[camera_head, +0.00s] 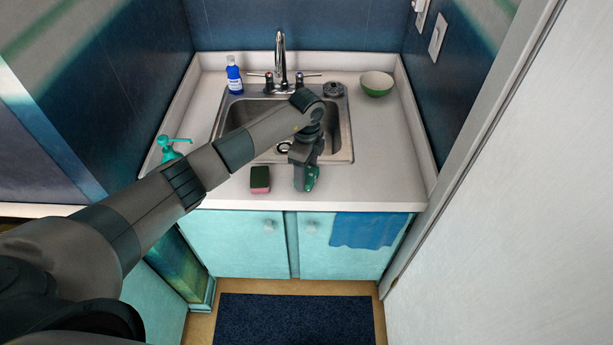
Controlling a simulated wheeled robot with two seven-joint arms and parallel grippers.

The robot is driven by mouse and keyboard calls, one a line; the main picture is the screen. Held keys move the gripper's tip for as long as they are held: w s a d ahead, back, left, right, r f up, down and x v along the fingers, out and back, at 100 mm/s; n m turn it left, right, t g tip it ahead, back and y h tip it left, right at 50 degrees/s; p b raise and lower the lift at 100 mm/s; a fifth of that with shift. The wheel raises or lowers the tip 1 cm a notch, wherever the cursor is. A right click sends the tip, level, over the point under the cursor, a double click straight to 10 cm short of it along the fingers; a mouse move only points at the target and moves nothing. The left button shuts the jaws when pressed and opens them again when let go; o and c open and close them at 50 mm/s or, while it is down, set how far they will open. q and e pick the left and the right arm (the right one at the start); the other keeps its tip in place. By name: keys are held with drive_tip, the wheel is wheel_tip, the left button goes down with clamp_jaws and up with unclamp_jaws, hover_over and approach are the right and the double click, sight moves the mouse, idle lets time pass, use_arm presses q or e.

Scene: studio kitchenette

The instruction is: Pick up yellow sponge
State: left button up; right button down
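No plainly yellow sponge shows. A sponge with a dark green top and a pink front side (260,186) lies on the counter in front of the sink. A small green speckled thing (313,175) is to its right, partly hidden behind my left gripper; I cannot tell what it is. My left gripper (303,183) points down over the counter's front part, right at the green thing and apart from the pink sponge. Its fingers are dark and small here, so I cannot tell whether they are open or hold anything. My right gripper is not in view.
The steel sink (342,140) with its faucet (281,62) lies behind the gripper. The counter's right side is clear.

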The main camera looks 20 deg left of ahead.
sight(309, 174)
use_arm(q)
drive_tip(key=c, duration=0.5)
drive_tip(key=shift+r, duration=0.1)
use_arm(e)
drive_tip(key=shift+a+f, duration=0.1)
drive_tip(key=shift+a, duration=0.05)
